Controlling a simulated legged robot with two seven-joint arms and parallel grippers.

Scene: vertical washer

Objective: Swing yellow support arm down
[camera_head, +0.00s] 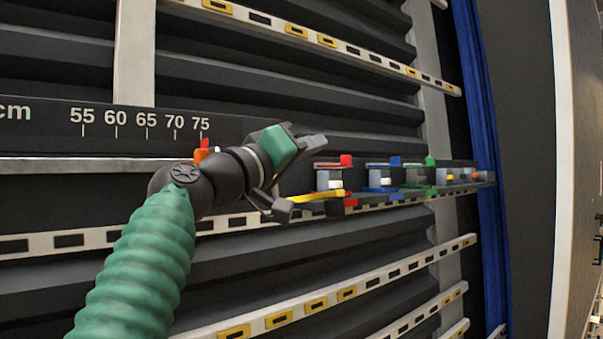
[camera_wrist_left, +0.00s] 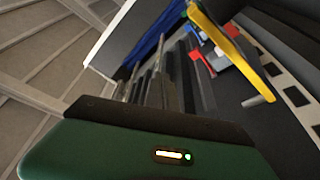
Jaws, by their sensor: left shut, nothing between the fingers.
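The yellow support arm (camera_head: 318,197) shows in the head view as a thin bar beside the red-marked station on the slotted rail. Its left end is close to my left gripper's lower part; I cannot tell whether they touch. In the left wrist view the yellow support arm (camera_wrist_left: 232,42) is a long slanted bar at the upper right. My left gripper (camera_head: 290,172), at the end of the green-sleeved arm, is in front of the rack, just left of the red-marked station. It is shut and empty. My right gripper is not in view.
A red clamp (camera_head: 346,160), a blue clamp (camera_head: 395,162) and a green clamp (camera_head: 429,161) stand in a row to the right. A numbered scale (camera_head: 130,125) is behind my arm. Slotted white rails (camera_head: 410,265) cross below. A blue strip (camera_head: 485,130) edges the rack.

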